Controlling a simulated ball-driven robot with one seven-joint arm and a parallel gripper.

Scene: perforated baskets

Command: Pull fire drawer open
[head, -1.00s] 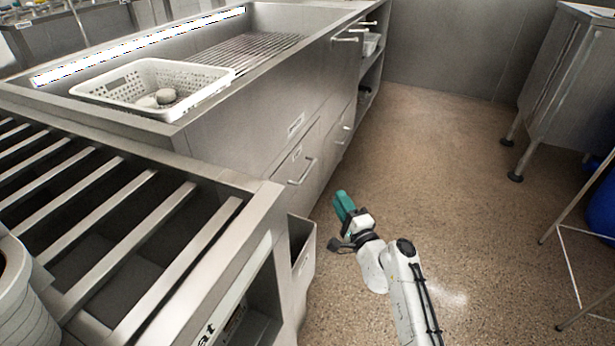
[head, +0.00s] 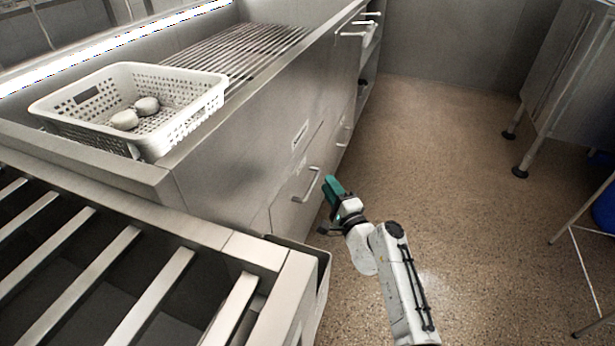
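Several steel drawers are in the long counter in the head view. The nearest drawer front (head: 293,202) has a bar handle (head: 307,185) and is shut. A small label (head: 300,137) is on the counter panel above it, too small to read, so I cannot tell which drawer is the fire drawer. My gripper (head: 329,187), with green fingers, is just right of this bar handle in the picture. I cannot tell whether it touches the handle. Whether its fingers are apart is too small to see.
A white perforated basket (head: 75,119) with rounded grey items (head: 124,119) stands on the counter. A slatted steel rack (head: 190,240) fills the near left. A steel table leg (head: 530,152) stands at right. The floor (head: 440,180) between is clear.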

